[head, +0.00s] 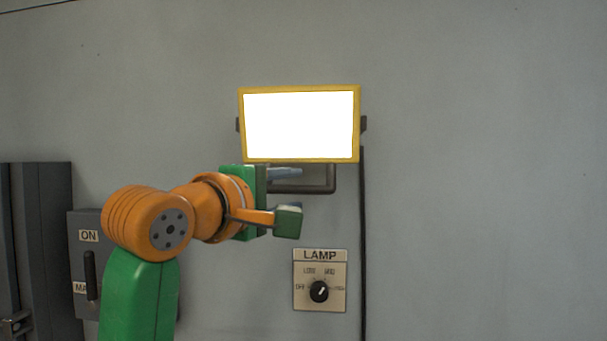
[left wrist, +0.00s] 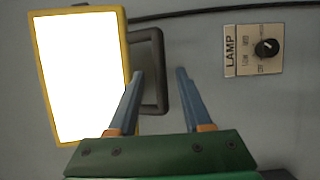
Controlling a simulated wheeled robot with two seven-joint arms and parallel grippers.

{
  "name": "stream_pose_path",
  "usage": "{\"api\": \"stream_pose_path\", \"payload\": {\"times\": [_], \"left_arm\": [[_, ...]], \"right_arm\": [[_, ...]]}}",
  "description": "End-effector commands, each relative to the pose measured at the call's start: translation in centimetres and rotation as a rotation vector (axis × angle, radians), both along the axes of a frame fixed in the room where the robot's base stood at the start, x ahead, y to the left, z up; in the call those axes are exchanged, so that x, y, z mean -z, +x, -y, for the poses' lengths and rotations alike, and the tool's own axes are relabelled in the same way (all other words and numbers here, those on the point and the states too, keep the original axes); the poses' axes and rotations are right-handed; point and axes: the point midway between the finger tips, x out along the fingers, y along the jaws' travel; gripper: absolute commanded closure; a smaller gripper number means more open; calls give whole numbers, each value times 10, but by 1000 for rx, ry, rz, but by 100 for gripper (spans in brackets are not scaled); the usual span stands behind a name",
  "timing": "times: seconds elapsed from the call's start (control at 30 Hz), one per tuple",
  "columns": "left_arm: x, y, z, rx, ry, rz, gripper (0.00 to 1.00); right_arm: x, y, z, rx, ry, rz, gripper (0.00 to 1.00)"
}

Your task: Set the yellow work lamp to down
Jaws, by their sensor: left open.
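The yellow work lamp (head: 241,125) is on the wall, with a yellow rim and a glaring white face turned towards me. It looks nearly upright; its exact tilt is hard to tell. A dark tube bracket (head: 331,178) runs below it. My left gripper (head: 292,172) is just under the lamp's lower edge, open and empty. In the left wrist view my left gripper (left wrist: 160,74) has its blue fingers apart, with part of the bracket (left wrist: 159,72) showing between them. The lamp (left wrist: 125,75) is left of the fingers there. Contact cannot be told. My right gripper is out of view.
A LAMP dial plate (head: 320,280) with a black knob is on the wall below right of the lamp. A dark cable (head: 362,240) hangs beside it. A grey switch box (head: 85,225) and dark cabinet (head: 40,250) are at left. The wall at right is clear.

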Motion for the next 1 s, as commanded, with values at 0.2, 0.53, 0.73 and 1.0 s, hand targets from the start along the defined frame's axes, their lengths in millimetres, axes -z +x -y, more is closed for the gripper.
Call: {"api": "stream_pose_path", "payload": {"times": [0.2, 0.53, 0.73, 1.0], "left_arm": [[-3, 26, 10, 0, 1, -2, 50], [0, 27, 11, -1, 2, 1, 77], [1, 27, 11, -1, 3, -1, 100], [2, 27, 11, -1, 3, -3, 100]], "right_arm": [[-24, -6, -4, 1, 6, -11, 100], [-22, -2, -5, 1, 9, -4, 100], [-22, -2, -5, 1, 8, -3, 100], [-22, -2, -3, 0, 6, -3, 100]]}}
